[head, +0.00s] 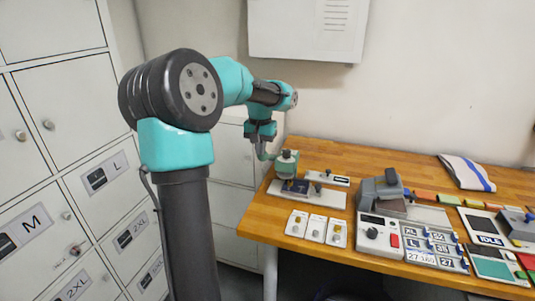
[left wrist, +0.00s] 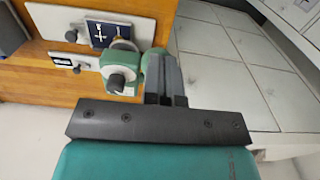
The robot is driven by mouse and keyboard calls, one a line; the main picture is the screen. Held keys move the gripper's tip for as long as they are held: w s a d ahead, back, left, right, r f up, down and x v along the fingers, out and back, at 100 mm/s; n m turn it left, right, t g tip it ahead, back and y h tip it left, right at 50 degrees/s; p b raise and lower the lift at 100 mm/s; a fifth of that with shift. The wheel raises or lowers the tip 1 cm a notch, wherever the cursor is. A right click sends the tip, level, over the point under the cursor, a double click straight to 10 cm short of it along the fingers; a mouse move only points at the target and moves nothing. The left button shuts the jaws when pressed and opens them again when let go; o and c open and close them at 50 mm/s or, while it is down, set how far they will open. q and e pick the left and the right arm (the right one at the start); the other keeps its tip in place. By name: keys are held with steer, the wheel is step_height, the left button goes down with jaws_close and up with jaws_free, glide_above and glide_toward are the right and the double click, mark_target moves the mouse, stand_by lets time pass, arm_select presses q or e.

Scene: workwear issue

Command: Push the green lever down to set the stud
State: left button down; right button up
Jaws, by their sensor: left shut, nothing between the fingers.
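The stud press (head: 288,164) has a green head and stands at the left end of the wooden table on a pale base plate (head: 325,198). In the left wrist view the press head (left wrist: 118,68) lies just left of my fingers, with a grey knob on it. A green piece that looks like the lever (left wrist: 151,60) shows behind my fingertips. My left gripper (head: 262,149) is shut and empty, beside the press at its left; its closed fingers (left wrist: 165,75) show in the wrist view. I cannot tell whether they touch the lever. My right gripper is not in view.
A dark blue piece (left wrist: 107,36) lies on the press base. Three small trays (head: 315,228) sit in front of it. A grey device (head: 383,190) and a control box (head: 380,234) stand to the right. Lockers (head: 75,120) fill the left side.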

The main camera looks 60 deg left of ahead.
arm_select(q)
step_height(320, 180, up, 6)
steer(key=shift+r, duration=0.25)
stand_by(0.8)
stand_by(0.3)
